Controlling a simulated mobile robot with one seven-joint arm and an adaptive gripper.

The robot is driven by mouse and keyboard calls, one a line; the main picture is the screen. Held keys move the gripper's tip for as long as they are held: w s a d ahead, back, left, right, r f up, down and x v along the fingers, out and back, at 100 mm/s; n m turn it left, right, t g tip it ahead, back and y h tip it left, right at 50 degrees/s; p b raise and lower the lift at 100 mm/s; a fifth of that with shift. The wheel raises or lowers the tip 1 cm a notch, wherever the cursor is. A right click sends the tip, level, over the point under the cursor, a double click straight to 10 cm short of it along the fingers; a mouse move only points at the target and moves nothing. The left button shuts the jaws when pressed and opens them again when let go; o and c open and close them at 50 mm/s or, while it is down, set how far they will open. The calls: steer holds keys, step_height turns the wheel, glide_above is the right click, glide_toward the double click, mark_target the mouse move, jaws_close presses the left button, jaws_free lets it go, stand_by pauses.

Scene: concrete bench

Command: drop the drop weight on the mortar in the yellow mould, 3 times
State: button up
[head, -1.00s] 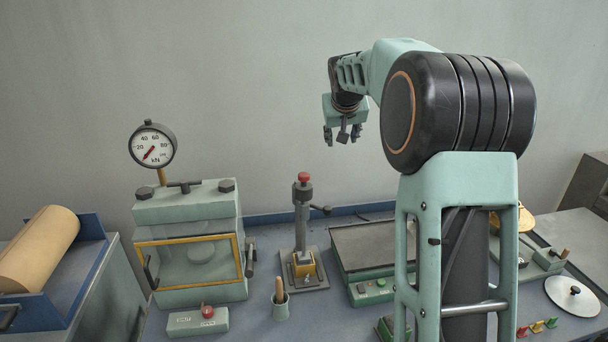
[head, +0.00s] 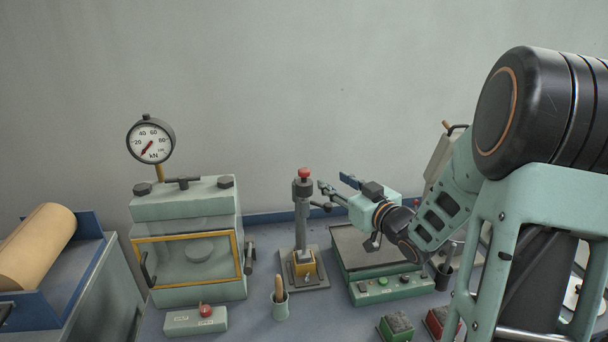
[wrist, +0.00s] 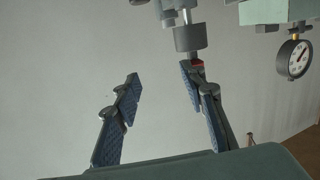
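The drop-weight stand (head: 303,225) is an upright grey column with a red knob (head: 304,173) on top and a side lever (head: 321,206). A dark grey collar, apparently the drop weight (head: 303,188), sits just under the knob. It also shows in the wrist view (wrist: 188,38), which looks upside down. The yellow mould (head: 304,268) sits at the column's foot; its mortar is too small to make out. My gripper (head: 337,184) is open and empty, right of the column top, fingers pointing left. The wrist view shows its fingers (wrist: 160,85) well apart, one overlapping the red knob.
Left of the stand are a press (head: 187,240) with a dial gauge (head: 151,140), a switch box (head: 196,320) and a cup with a handled tool (head: 280,307). A flat-topped green machine (head: 376,284) stands right. Green (head: 396,325) and red (head: 438,320) moulds sit in front.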

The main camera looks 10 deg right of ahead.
mark_target(307, 174)
steer(key=s+a+y, duration=0.2)
steer(key=s+a, duration=0.1)
steer(key=s, duration=0.1)
steer(key=shift+t, duration=0.3)
steer(key=x, duration=0.3)
steer(key=p+x, duration=0.1)
steer(key=x, duration=0.3)
steer(key=r+x, duration=0.1)
steer(key=x, duration=0.2)
steer(key=shift+w+a+p, duration=0.1)
steer(key=shift+w+p, duration=0.2)
jaws_close()
